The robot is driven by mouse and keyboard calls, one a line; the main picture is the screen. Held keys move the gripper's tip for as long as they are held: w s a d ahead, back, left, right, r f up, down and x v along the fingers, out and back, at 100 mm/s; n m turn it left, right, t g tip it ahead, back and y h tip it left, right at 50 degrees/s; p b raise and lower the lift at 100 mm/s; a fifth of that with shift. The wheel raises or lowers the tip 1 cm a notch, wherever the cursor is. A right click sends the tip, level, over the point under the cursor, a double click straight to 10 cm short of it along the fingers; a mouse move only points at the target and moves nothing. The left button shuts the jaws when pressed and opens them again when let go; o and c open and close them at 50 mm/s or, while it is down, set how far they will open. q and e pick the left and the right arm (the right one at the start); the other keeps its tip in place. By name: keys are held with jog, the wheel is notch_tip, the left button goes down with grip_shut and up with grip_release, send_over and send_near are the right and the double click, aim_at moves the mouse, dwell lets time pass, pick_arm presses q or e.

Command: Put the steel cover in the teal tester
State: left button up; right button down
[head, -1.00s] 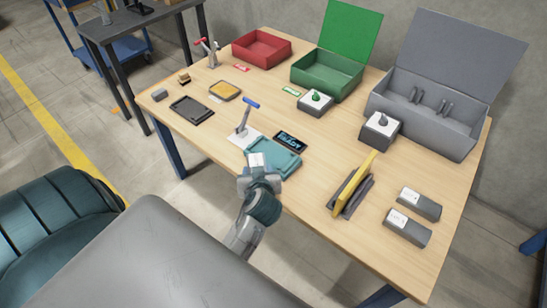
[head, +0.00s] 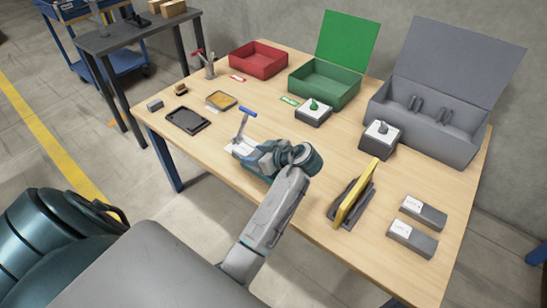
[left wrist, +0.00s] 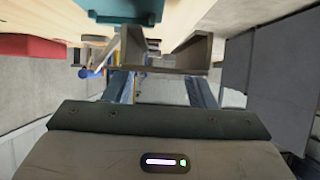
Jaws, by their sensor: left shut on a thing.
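The teal tester shows in the left wrist view (left wrist: 115,10) at the top edge. In the head view my left gripper (head: 258,157) is over it and hides most of it. A lever with a blue handle (head: 247,111) stands upright at its back left. In the left wrist view a dull grey channel-shaped piece (left wrist: 165,71), which looks like the steel cover, sits between the fingers of my left gripper, which is shut on it. The piece is close to the teal tester; I cannot tell whether they touch. My right gripper is not in view.
A dark tray (head: 187,120) and a yellow-filled tray (head: 221,100) lie to the left. Red (head: 258,58), green (head: 325,85) and grey (head: 425,120) bins stand at the back. A yellow plate in a rack (head: 352,193) and two grey blocks (head: 412,238) are to the right.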

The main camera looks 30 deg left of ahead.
pick_arm(q)
jog(key=w+d, duration=0.2)
jog(key=w, duration=0.1)
jog(key=w+d, duration=0.1)
jog(key=shift+w+f, duration=0.25)
jog(key=shift+w, duration=0.15)
notch_tip(320, 180, down, 3)
jog(key=shift+f, duration=0.2)
jog(key=o, duration=1.2)
jog(key=shift+f, duration=0.1)
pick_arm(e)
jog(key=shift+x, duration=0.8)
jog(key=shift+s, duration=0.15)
